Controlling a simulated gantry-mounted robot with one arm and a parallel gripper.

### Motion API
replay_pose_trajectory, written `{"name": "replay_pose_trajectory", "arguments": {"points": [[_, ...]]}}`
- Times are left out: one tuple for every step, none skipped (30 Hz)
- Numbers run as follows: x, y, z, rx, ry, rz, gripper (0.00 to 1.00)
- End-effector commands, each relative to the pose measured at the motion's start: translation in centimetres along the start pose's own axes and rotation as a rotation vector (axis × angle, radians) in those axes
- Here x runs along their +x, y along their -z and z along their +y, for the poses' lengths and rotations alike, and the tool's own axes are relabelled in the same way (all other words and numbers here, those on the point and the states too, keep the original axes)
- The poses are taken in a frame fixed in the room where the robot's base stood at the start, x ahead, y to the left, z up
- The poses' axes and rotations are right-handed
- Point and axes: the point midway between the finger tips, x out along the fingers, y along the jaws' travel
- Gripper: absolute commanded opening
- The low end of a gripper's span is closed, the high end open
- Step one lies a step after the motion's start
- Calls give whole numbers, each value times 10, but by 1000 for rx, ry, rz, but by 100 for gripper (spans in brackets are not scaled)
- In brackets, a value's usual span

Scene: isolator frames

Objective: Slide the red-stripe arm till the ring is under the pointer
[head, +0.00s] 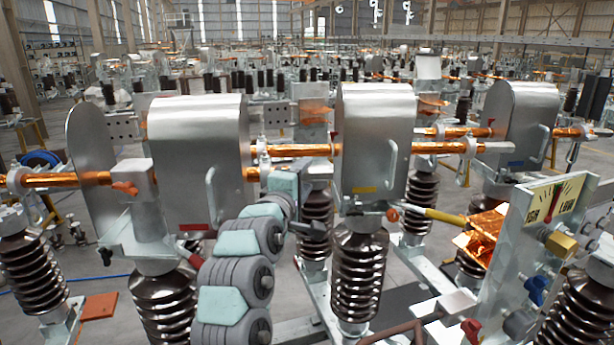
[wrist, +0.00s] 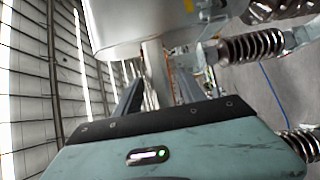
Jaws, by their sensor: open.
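The housing with the red stripe (head: 193,227) is at left in the head view. A copper arm (head: 68,180) shows on its left and a short copper end on its right. A grey ring (head: 264,158) stands around the copper bar right of this housing. The fingertips are hard to make out in the head view.
A yellow-striped housing (head: 375,130) and a blue-striped housing (head: 516,115) stand to the right. Dark ribbed insulators (head: 360,265) crowd below. A gauge panel (head: 535,240) stands at front right. Room between housings is narrow.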

Motion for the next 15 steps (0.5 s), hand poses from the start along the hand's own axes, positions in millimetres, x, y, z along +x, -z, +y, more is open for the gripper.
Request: {"name": "replay_pose_trajectory", "arguments": {"points": [[-9,1,-2,1,-2,2,47],[-15,1,-2,1,-1,1,47],[-22,1,-1,1,-3,1,47],[-28,1,0,2,-6,3,47],[-34,1,0,2,-6,4,47],[-41,1,-1,2,-2,3,47],[-46,1,-1,2,-2,3,47],[-51,2,-1,3,-4,3,47],[-58,2,0,3,-5,4,47],[-62,2,-1,2,-3,4,47],[-66,1,-2,1,-1,2,47],[-70,1,-2,0,0,1,47],[-73,1,-1,0,-1,1,47],[-76,1,-1,0,-2,2,47],[-79,1,0,1,-3,2,47]]}}
